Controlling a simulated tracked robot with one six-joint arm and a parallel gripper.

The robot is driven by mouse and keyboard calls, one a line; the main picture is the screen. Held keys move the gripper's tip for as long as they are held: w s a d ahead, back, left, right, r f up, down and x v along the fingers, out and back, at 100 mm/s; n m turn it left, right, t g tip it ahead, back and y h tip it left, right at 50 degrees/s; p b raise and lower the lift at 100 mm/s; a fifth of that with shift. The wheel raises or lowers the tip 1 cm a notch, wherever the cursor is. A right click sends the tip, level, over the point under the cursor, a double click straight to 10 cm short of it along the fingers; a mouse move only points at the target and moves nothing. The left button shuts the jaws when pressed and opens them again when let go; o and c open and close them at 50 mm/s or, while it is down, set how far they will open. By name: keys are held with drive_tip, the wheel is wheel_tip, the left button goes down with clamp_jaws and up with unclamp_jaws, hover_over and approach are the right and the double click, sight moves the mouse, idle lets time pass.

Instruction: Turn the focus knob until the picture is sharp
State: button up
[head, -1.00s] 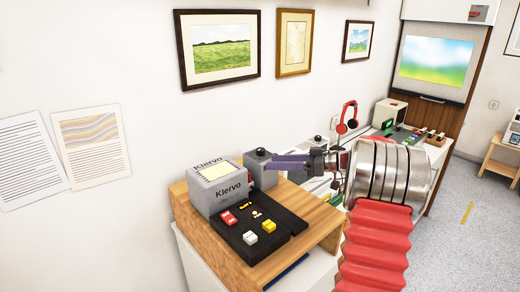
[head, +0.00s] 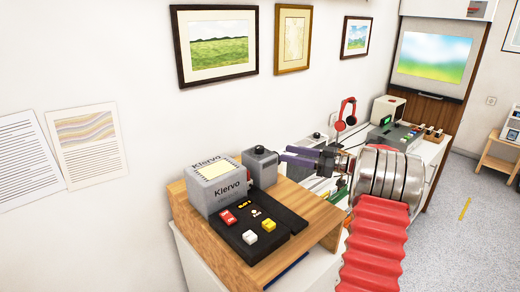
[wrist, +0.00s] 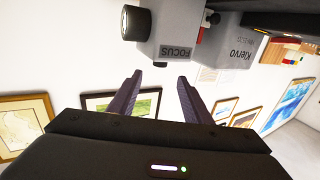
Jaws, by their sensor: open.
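A small grey housing (head: 262,171) with a dark round part on top stands beside the larger grey Klervo box (head: 216,187). In the wrist view, a grey housing (wrist: 178,20) carries a FOCUS label (wrist: 174,51), and a dark cylinder with a pale end face (wrist: 130,22) sticks out beside it. Which round part is the focus knob is unclear. My gripper (head: 284,154) is open, its purple fingers just right of the small housing. In the wrist view, my fingers (wrist: 159,78) are apart and empty. The picture on the screen (head: 432,57) is blurred.
A black control panel (head: 262,236) with red, white and yellow buttons lies on the wooden stand (head: 312,226). Red headphones (head: 346,113) hang on the wall behind my arm. Framed prints hang on the wall, and another device (head: 388,109) stands on the far table.

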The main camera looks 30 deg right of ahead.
sight(260, 147)
drive_tip(key=x, duration=1.2)
drive_tip(key=shift+s+a, duration=0.1)
drive_tip(key=c, duration=1.1)
